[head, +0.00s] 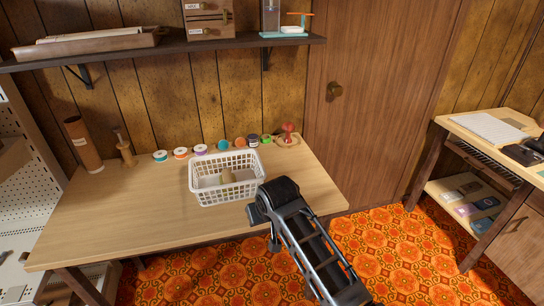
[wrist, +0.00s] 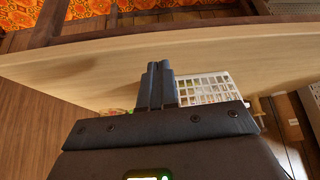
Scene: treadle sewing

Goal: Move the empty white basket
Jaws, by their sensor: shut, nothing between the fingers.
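The white lattice basket (head: 227,187) stands upright on the wooden table, right of its middle. A small tan piece (head: 227,175) shows within its walls, so it does not look empty; I cannot tell what the piece is. My gripper (head: 257,213) is at the table's front edge, just right of the basket's near right corner. In the wrist view my gripper (wrist: 160,80) has its two dark fingers together with nothing between them. The basket (wrist: 205,88) shows there beside and beyond the fingers, partly hidden by the gripper body. No contact with it is clear.
Several thread spools (head: 200,150) line the table's back, with a red-topped item (head: 288,133) at the right. A brown cylinder (head: 83,145) and a wooden stand (head: 124,148) are at the back left. The left half of the tabletop (head: 120,210) is clear. A shelf (head: 160,46) hangs above.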

